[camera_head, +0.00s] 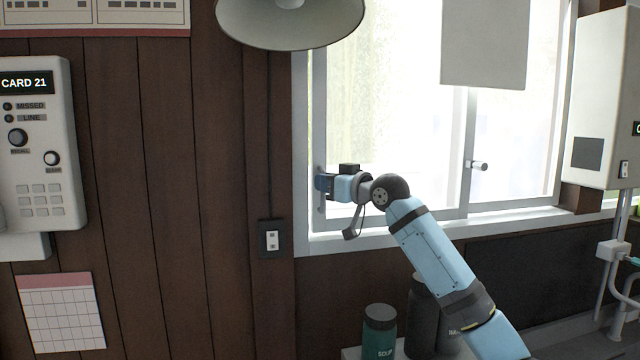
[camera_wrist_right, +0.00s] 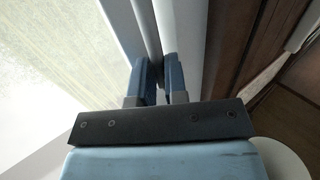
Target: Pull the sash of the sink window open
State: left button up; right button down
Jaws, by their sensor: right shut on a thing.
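The sink window's sash (camera_head: 466,150) is a pale grey frame with bright glass, set in a white window frame (camera_head: 302,150). My right gripper (camera_head: 322,184) is at the left edge of the window, against the sash's left upright. In the right wrist view, the two blue fingers of my right gripper (camera_wrist_right: 160,80) are shut on a pale upright part of the sash (camera_wrist_right: 153,45); the exact grip is partly hidden between the fingers. A small round knob (camera_head: 480,165) sticks out near the middle upright. My left gripper is not in view.
A lamp shade (camera_head: 290,22) hangs above the window's left side. A white panel (camera_head: 485,45) covers part of the glass. Dark canisters (camera_head: 422,315) and a green soup canister (camera_head: 379,332) stand below my right arm. A white box (camera_head: 602,100) is at the right.

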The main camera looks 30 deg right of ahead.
jog(key=b, duration=0.4)
send_near(402, 175)
jog(key=x, duration=0.4)
jog(key=shift+w+a, duration=0.25)
jog(key=shift+a, duration=0.25)
jog(key=shift+s+d, duration=0.15)
jog(key=shift+d, duration=0.4)
jog(key=c, duration=1.2)
grip_release()
jog(key=shift+o, duration=0.2)
jog(key=b+v, duration=0.5)
jog(key=v, duration=0.8)
jog(key=shift+s, duration=0.35)
jog(key=shift+d, duration=0.1)
